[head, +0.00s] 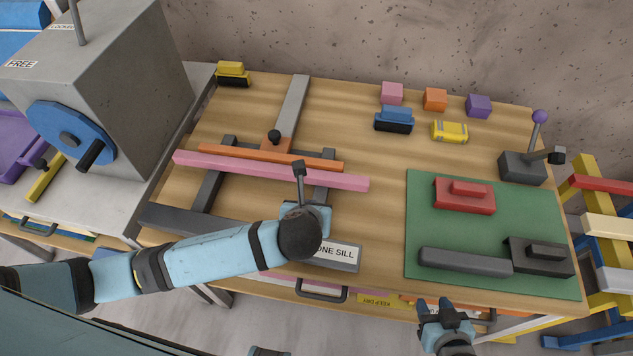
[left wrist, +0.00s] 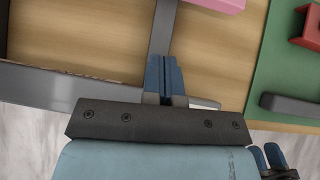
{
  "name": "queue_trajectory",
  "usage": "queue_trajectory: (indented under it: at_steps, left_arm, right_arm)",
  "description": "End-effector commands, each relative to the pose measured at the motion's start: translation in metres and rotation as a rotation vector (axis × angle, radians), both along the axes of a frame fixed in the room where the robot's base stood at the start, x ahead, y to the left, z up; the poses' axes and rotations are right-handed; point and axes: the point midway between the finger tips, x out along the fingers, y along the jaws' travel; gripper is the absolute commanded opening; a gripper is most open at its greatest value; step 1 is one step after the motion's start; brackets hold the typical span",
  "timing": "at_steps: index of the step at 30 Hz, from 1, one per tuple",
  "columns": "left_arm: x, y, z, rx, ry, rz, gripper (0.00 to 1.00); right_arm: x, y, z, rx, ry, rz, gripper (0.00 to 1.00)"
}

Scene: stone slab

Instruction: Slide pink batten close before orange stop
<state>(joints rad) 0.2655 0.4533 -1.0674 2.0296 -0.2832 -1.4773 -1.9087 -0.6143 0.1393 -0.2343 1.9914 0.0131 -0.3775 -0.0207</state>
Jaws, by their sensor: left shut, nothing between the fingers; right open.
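The pink batten (head: 230,168) lies across two dark grey rails on the wooden bench, just in front of the orange stop (head: 318,161), with a narrow gap visible in places. The stop is a bar with a block and black knob behind it. My left gripper (left wrist: 164,75) is shut and empty, over a grey rail on the near side of the batten. The batten's edge shows at the top of the left wrist view (left wrist: 218,4), apart from the fingertips. In the head view my wrist mostly hides these fingers. My right gripper (head: 445,308) is open and empty near the bench's front edge.
A grey front bar (head: 180,219) and a sill sign (head: 342,258) lie near my left arm. A green mat (head: 425,215) at the right bears red and dark blocks. Small coloured blocks stand at the back. A grey machine (head: 135,70) stands at the left.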

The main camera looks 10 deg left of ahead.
Motion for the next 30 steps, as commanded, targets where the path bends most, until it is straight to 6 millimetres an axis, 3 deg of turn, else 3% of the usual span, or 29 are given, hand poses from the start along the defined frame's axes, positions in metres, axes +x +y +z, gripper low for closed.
queue_trajectory:
  at_steps: [14, 21, 30]
  left_arm:
    - [0.067, 0.008, -0.067, 0.002, -0.003, 0.000, 0.00]
    - [0.098, 0.011, -0.064, 0.000, -0.004, -0.001, 0.00]
    - [0.104, 0.012, -0.064, 0.000, -0.004, -0.003, 0.00]
  right_arm:
    - [0.001, 0.000, 0.004, 0.001, -0.004, 0.000, 0.43]
    - [0.001, 0.000, 0.009, 0.001, -0.005, 0.000, 0.43]
    - [0.000, -0.001, 0.007, -0.001, -0.002, -0.001, 0.43]
